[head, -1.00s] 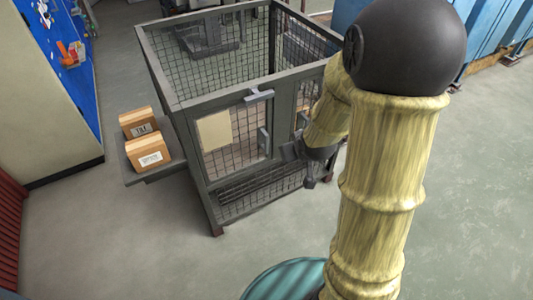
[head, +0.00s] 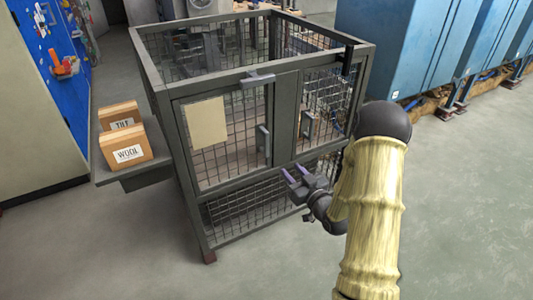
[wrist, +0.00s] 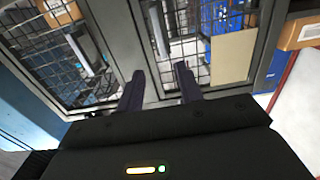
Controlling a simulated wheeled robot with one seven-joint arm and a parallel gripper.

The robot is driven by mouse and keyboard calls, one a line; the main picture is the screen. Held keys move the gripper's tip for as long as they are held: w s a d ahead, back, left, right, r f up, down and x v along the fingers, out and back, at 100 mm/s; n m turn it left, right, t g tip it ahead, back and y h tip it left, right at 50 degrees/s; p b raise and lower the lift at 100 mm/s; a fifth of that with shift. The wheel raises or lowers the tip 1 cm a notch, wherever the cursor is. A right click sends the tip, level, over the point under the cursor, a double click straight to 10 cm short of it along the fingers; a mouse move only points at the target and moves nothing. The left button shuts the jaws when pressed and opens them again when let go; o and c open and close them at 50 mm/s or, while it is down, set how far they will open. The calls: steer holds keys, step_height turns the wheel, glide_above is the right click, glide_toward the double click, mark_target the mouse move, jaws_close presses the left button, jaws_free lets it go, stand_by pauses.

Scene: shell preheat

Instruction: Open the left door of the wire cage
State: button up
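The wire cage (head: 190,225) is a dark grey frame with mesh walls. Its left door (head: 223,183) sits flush in the frame and looks closed, with a cream panel (head: 206,122) and an upright grey handle (head: 262,140) at its right side. A grey T-shaped piece (head: 258,79) sits at the top of this door. My gripper (head: 294,173) is open and empty, in front of the cage, below and right of that handle and apart from it. In the wrist view, my gripper (wrist: 159,82) has its fingers spread towards the cage front, with the cream panel (wrist: 232,57) beyond.
The cage's right door has its own handle (head: 307,124). A side shelf (head: 145,177) on the left holds a box labelled WOOL (head: 127,148) and another box (head: 119,115). Blue cabinets (head: 403,45) stand at the back right. The floor (head: 455,200) at right is clear.

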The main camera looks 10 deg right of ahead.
mark_target(268, 143)
steer(key=shift+r, duration=0.1)
steer(key=b+x, duration=0.2)
steer(key=x, duration=1.5)
steer(key=shift+w, duration=0.2)
jaws_close()
